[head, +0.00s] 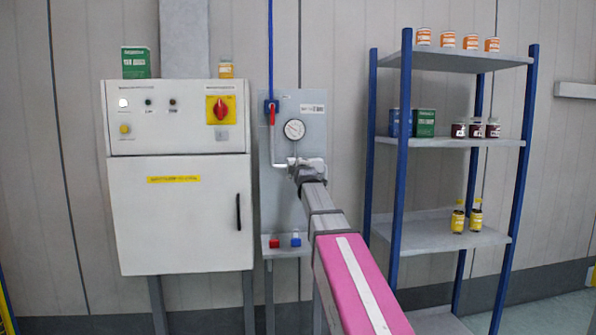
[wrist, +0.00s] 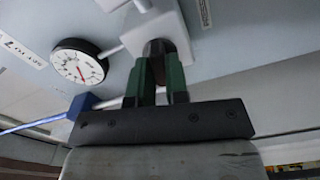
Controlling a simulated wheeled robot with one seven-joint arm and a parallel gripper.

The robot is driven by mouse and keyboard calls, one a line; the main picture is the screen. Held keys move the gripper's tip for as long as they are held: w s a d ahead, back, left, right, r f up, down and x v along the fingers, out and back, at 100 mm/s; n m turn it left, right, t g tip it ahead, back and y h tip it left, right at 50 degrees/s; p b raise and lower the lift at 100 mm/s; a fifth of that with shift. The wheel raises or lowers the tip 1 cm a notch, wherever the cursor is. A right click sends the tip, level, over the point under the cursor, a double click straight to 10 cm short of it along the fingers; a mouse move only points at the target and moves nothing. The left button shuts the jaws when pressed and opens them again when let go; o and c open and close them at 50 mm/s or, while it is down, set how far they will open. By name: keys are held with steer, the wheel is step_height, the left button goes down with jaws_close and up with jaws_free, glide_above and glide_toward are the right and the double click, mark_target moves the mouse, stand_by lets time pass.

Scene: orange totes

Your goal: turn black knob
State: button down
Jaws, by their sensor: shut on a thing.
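The black knob (wrist: 157,63) shows in the wrist view as a dark brownish shape at the front of a white box (wrist: 183,27). Most of it is hidden between the two green fingers of my gripper (wrist: 156,72). The fingers are shut on it, one on each side. In the head view my gripper (head: 302,172) is at the fitting below the round gauge (head: 294,129) on the grey panel (head: 286,204). My arm hides the knob there. The knob's turn angle cannot be told.
A white cabinet (head: 180,220) with a red switch (head: 220,108) stands left of the panel. A small red-handled valve (head: 271,112) sits on the blue pipe. A blue-framed shelf (head: 440,142) with cans and bottles stands at right. Small red and blue items rest on a ledge (head: 286,253) below.

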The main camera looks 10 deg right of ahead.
steer(key=m, duration=2.4)
steer(key=shift+m, duration=0.3)
stand_by(0.3)
steer(key=shift+f, duration=0.1)
steer(key=c, duration=1.1)
jaws_free()
